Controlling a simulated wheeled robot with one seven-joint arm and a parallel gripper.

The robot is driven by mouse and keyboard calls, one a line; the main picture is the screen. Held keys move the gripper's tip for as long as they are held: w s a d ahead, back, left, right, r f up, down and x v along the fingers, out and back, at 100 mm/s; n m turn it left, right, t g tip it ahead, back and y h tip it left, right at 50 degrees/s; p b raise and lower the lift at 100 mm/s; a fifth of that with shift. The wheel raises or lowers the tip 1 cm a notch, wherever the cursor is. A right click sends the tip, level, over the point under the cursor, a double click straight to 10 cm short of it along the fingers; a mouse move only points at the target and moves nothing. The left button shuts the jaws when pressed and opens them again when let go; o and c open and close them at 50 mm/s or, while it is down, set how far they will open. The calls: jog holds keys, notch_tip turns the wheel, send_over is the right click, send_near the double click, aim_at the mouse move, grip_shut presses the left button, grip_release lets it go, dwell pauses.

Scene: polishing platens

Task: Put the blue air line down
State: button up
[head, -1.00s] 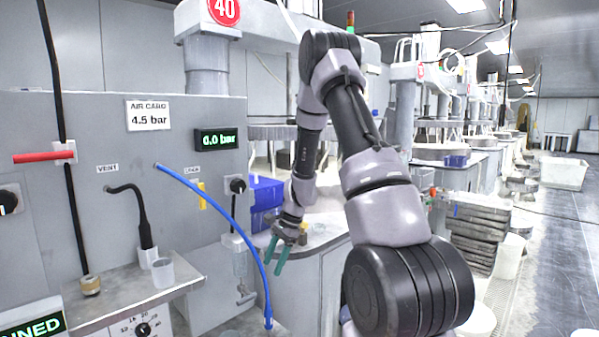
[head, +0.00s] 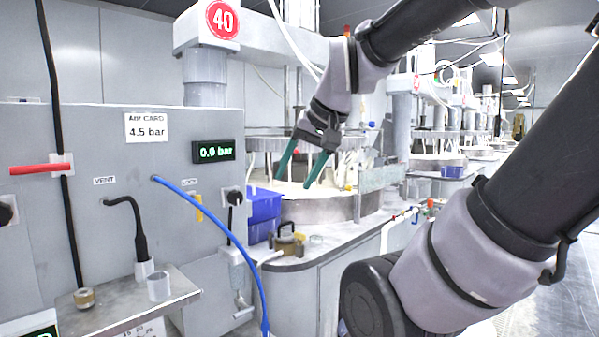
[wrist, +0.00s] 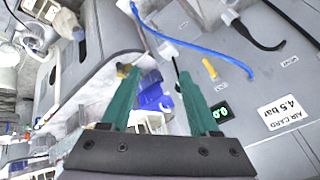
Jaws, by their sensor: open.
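The blue air line (head: 234,239) comes out of the grey panel and hangs down in a curve past the panel's right edge; its lower end is cut off at the bottom of the head view. It also shows in the wrist view (wrist: 197,48), beyond my fingers and apart from them. My gripper (head: 300,181) has green fingers, is open and empty, and is raised in front of the round platen (head: 330,207). In the wrist view my gripper (wrist: 160,95) has nothing between its fingertips.
The panel carries a 0.0 bar display (head: 215,151), a red lever (head: 40,169) and a black hose (head: 139,235). A steel shelf (head: 110,305) holds a clear cup (head: 159,287).

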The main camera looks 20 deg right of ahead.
jog(key=shift+o, duration=0.4)
jog(key=shift+s+d+r, duration=0.1)
jog(key=shift+s+r, duration=0.05)
jog(key=shift+s, duration=0.35)
jog(key=n+g+h, duration=0.2)
jog(key=n+g, duration=0.5)
jog(key=n, duration=1.5)
send_over(265, 323)
jog(key=f, duration=2.9)
jog(key=w+f, duration=0.1)
jog(key=f, duration=1.4)
jog(key=shift+f, duration=0.1)
jog(key=shift+s+d+f, duration=0.1)
jog(key=shift+s+f, duration=0.05)
jog(key=shift+f, duration=2.95)
jog(key=shift+c, duration=0.4)
grip_shut()
